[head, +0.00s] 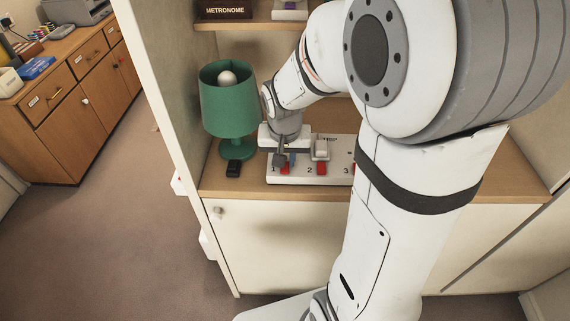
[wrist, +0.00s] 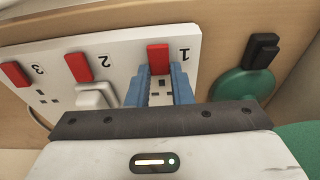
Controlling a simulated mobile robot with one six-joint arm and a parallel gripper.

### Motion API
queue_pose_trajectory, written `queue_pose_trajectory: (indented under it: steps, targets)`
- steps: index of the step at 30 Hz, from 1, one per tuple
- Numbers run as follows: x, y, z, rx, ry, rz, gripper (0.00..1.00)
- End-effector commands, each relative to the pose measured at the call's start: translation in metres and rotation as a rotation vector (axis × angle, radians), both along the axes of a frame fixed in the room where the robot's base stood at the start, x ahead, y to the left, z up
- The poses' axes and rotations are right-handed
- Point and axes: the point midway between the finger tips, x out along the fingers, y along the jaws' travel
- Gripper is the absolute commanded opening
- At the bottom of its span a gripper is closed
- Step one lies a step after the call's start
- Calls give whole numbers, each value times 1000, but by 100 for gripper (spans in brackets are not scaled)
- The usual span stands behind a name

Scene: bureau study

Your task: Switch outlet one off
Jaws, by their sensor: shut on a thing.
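The white outlet strip (head: 310,177) lies on the wooden shelf, with numbered outlets and red switches. Outlet one's red switch (wrist: 158,57) shows between my blue fingertips in the wrist view, above the bare slots of that outlet. My gripper (head: 283,160) is lowered over the strip's left end, its fingers on either side of this switch and shut on it. It also fills the lower wrist view (wrist: 158,72). Whether the switch is on or off I cannot tell. Outlet two's red switch (wrist: 78,67) is beside it, with a white plug (wrist: 95,96) in that outlet.
A green lamp (head: 228,105) stands close to the left of my gripper. Outlet three's switch (wrist: 15,73) is further along. The cabinet's side wall (head: 160,70) bounds the left.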

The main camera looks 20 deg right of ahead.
Motion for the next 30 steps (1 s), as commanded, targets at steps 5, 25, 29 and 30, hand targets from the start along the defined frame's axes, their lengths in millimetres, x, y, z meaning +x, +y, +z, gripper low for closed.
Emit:
queue_pose_trajectory:
  steps: [5, 25, 29, 30]
  targets:
    - [-2, 1, -4, -24, -73, 0, 0]
    - [-3, 1, 1, -31, -95, -1, 38]
    - [-3, 1, 1, -32, -95, 0, 42]
    - [-3, 1, 1, -32, -95, 0, 42]
